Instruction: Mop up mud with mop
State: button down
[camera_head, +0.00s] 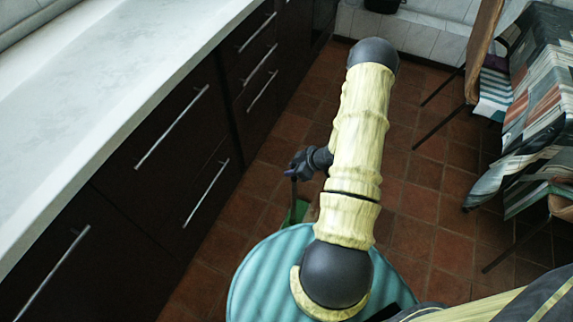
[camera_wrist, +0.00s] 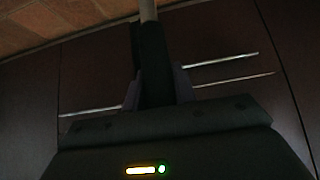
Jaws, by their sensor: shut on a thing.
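My gripper (camera_head: 298,164) is low beside the dark drawers in the head view, left of my arm. It is shut on the mop handle (camera_wrist: 148,11). In the wrist view, the pale upper part of the handle rises to the top edge, and its dark grip lies between the fingers (camera_wrist: 157,88). In the head view, a short dark stretch of the mop handle (camera_head: 293,189) hangs below the gripper. A green piece (camera_head: 298,212) shows at its lower end, mostly hidden by my arm; I cannot tell whether it is the mop head. No mud is visible.
Dark drawers (camera_head: 170,165) with long metal handles and a pale counter (camera_head: 95,85) line the left. A chair (camera_head: 484,55) and striped cloth (camera_head: 535,95) crowd the right. Open reddish tile floor (camera_head: 425,172) lies between them. A tiled wall (camera_head: 425,32) closes the back.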

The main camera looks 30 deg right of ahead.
jog(key=s+d+p, duration=0.2)
jog(key=s+d, duration=0.3)
jog(key=s, duration=0.1)
jog(key=shift+s+r, duration=0.15)
jog(key=shift+s, duration=0.05)
jog(key=w+a, duration=0.7)
jog(key=w, duration=0.1)
jog(key=shift+w+f, duration=0.25)
jog(key=shift+f, duration=0.1)
notch_tip(320, 180, up, 4)
jog(key=p, duration=0.3)
jog(key=shift+w+d, duration=0.1)
dwell(0.4)
